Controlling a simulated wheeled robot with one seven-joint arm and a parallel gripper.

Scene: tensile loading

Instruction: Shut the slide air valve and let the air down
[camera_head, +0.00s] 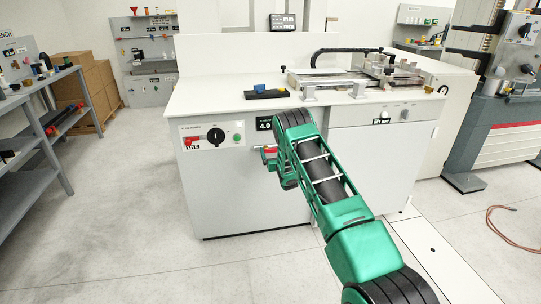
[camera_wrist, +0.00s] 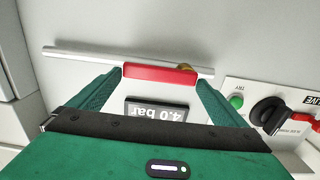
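The red slide valve (camera_wrist: 160,73) sits on a thin horizontal metal pipe (camera_wrist: 85,55) along the cabinet front in the wrist view. My gripper (camera_wrist: 159,76) has its green fingers wide apart, one at each end of the red slide. I cannot tell whether the fingertips touch it. A brass fitting (camera_wrist: 185,67) shows just behind the slide. The pressure display (camera_wrist: 160,113) reads 4.0 bar, upside down in the wrist view. In the head view, the display (camera_head: 264,125) also reads 4.0, and red shows at the pipe (camera_head: 270,151) beside my gripper (camera_head: 284,170).
A tensile rig (camera_head: 350,78) lies on the bench top. The floor (camera_head: 130,200) at left is clear.

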